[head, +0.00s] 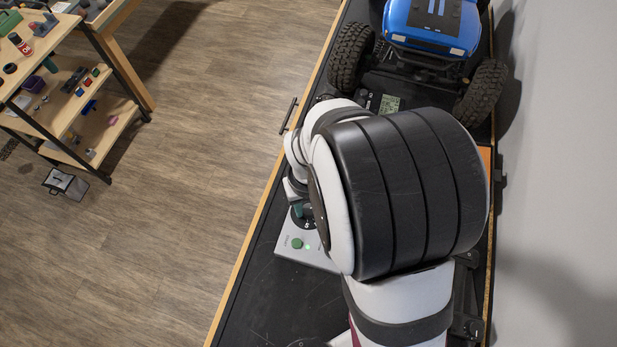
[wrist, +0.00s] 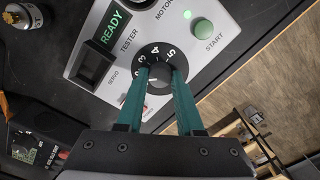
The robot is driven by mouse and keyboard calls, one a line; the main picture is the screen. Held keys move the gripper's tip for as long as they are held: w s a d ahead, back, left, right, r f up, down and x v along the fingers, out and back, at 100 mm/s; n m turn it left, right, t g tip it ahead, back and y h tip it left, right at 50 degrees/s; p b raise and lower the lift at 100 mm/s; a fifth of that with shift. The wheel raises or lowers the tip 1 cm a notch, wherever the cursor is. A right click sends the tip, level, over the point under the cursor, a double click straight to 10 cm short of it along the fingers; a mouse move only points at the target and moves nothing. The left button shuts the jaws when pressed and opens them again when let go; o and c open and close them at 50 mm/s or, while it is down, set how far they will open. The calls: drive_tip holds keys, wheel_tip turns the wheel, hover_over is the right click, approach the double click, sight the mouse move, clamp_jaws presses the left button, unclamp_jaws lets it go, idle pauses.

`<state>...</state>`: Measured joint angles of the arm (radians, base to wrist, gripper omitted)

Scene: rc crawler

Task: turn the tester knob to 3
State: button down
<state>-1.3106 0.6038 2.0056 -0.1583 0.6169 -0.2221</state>
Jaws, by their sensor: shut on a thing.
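The tester (wrist: 240,12) is a light grey box with a black knob (wrist: 159,80) on a round black dial. I cannot tell which number the knob points at. In the head view the tester (head: 290,247) shows only in part below my arm, and a teal finger of my gripper (head: 298,209) is seen at its dial.
The tester has a green lit READY display (wrist: 112,25) and a green START button (wrist: 203,28). A blue crawler (head: 432,22) with big black tyres stands beyond on the dark bench (head: 285,300). A shelf with small parts (head: 75,110) stands at the left.

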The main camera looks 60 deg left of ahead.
sight(308, 209)
drive_tip(key=m, duration=0.4)
drive_tip(key=shift+m, duration=2.5)
drive_tip(key=c, duration=0.5)
unclamp_jaws()
drive_tip(key=shift+c, duration=0.2)
drive_tip(key=shift+r, duration=0.1)
wheel_tip(308, 209, up, 16)
drive_tip(key=shift+f, duration=0.2)
